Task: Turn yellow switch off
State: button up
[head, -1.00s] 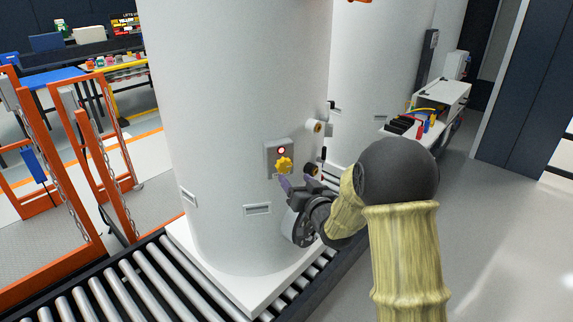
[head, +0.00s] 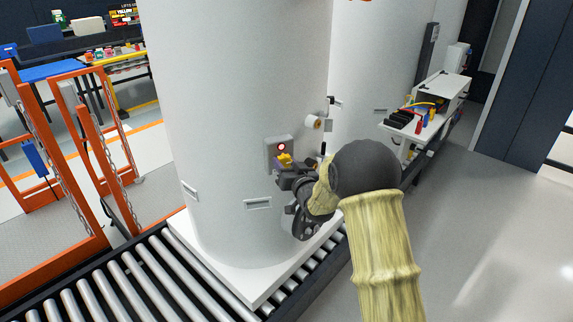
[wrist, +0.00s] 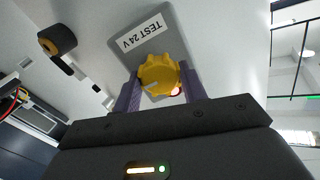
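The yellow switch (wrist: 158,73) is a scalloped knob on a grey plate (wrist: 146,42) labelled "TEST 24 V", seen upside down in the wrist view. The plate (head: 272,151) is fixed to the white tank (head: 225,110). A red lamp (head: 282,146) glows above the knob (head: 284,160); in the wrist view it is partly hidden behind the knob. My gripper (wrist: 160,88) has one finger on each side of the knob. The fingers are apart and close to its sides; whether they touch it is unclear. In the head view, my gripper (head: 283,169) partly covers the knob's lower part.
A black-and-tan round fitting (wrist: 57,40) sticks out of the tank beside the plate. The tank stands on a white base over a roller conveyor (head: 150,275). Orange frames (head: 95,170) with chains stand at left. The floor at right is open.

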jog(key=c, duration=0.3)
jog(key=shift+c, duration=0.2)
jog(key=shift+f+n+b, duration=0.15)
jog(key=shift+n+b, duration=0.15)
jog(key=shift+b, duration=0.35)
jog(key=n+b, duration=0.2)
jog(key=b, duration=0.2)
jog(key=shift+f, duration=0.2)
jog(key=n+b, duration=0.5)
jog(key=b, duration=0.3)
jog(key=shift+n, duration=0.3)
jog(key=n+b, duration=0.5)
jog(key=b, duration=0.2)
jog(key=n+b, duration=0.4)
jog(key=shift+r+n+b, duration=0.2)
jog(key=shift+n+b, duration=0.1)
jog(key=shift+n, duration=0.1)
